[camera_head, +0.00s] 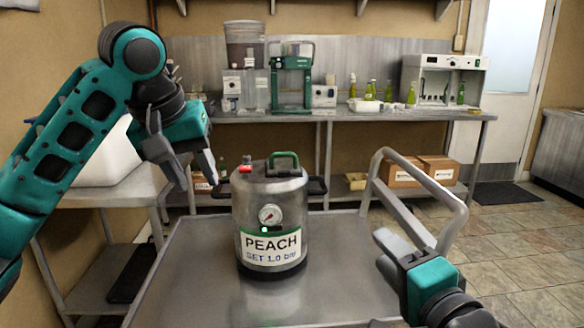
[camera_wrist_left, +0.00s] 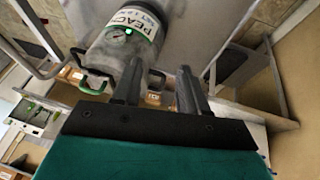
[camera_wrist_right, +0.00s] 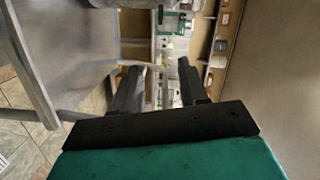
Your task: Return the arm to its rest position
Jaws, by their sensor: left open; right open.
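My left gripper (camera_head: 190,178) is open and empty, raised to the left of the pressure keg (camera_head: 270,205) and apart from it. In the left wrist view its two fingers (camera_wrist_left: 160,88) stand apart, with the keg (camera_wrist_left: 118,48) beyond them. The keg is steel, upright on the metal cart top (camera_head: 185,270), with a green top handle, a round gauge and a label reading PEACH, SET 1.0 bar. A red part sits on its lid. My right gripper (camera_head: 395,255) is open and empty, low at the cart's right side. Its fingers (camera_wrist_right: 157,85) are apart in the right wrist view.
The cart's grey handle rail (camera_head: 455,215) rises near my right gripper. A steel bench (camera_head: 350,117) at the back carries a green-framed machine (camera_head: 292,75), bottles and a white-fronted device (camera_head: 442,78). Cardboard boxes (camera_head: 405,172) stand below. A side table (camera_head: 100,195) is at left.

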